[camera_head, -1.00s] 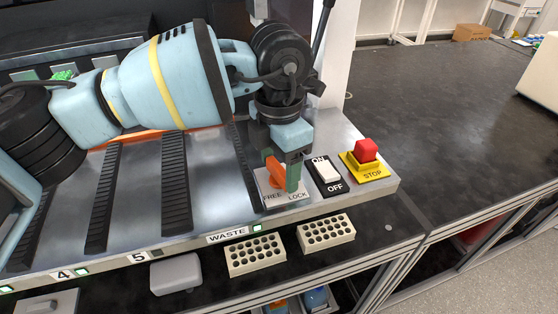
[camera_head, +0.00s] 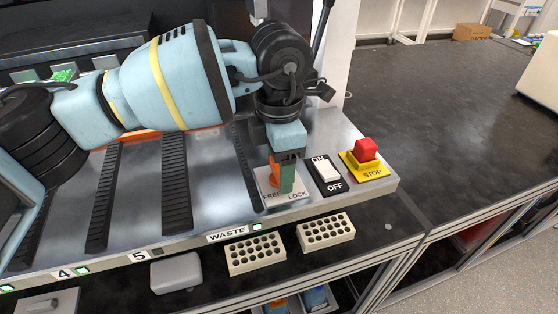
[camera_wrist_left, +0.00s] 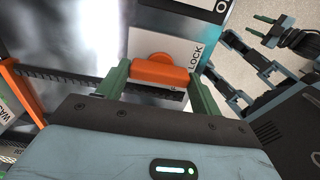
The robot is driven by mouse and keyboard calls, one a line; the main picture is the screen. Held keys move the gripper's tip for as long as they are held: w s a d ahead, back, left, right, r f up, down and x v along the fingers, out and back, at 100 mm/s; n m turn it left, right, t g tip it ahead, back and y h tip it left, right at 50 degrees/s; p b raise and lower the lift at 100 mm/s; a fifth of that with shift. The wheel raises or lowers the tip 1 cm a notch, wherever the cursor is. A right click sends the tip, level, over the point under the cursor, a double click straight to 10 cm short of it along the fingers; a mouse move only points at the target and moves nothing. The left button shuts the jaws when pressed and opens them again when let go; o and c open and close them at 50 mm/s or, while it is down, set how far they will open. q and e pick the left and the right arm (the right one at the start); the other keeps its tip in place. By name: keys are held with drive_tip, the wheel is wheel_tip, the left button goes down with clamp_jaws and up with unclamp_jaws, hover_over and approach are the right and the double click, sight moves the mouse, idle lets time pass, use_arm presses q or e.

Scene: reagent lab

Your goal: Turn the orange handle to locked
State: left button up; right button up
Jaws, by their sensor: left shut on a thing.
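The orange handle (camera_head: 274,173) sits on a white plate (camera_head: 270,192) marked FREE on the left and LOCK on the right. My left gripper (camera_head: 284,180) points down over the plate. Its green fingers are shut on the handle and hide part of it in the head view. In the left wrist view the handle (camera_wrist_left: 158,70) lies between the two fingers (camera_wrist_left: 160,88), with the LOCK label beside it on the right. The handle's exact angle is hard to tell. My right gripper (camera_wrist_left: 264,32) shows far off in the left wrist view, its fingers apart and empty.
Right of the plate are a black-and-white ON/OFF switch (camera_head: 326,173) and a red STOP button (camera_head: 365,150) on a yellow base. Two perforated white blocks (camera_head: 256,254) (camera_head: 326,231) stand in front. The dark bench (camera_head: 450,110) on the right is largely clear.

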use_arm(q)
drive_tip(key=o, duration=0.9)
drive_tip(key=shift+o, duration=0.4)
use_arm(e)
drive_tip(key=shift+s, duration=0.3)
use_arm(q)
drive_tip(key=shift+r, duration=0.1)
use_arm(e)
drive_tip(key=shift+s+f, duration=0.1)
use_arm(q)
wheel_tip(320, 180, up, 7)
drive_tip(key=shift+f, duration=0.2)
drive_tip(key=shift+r, duration=0.5)
use_arm(e)
drive_tip(key=shift+w, duration=0.4)
use_arm(q)
drive_tip(key=shift+f, duration=0.1)
use_arm(e)
drive_tip(key=shift+s+f, duration=0.1)
drive_tip(key=shift+s, duration=0.05)
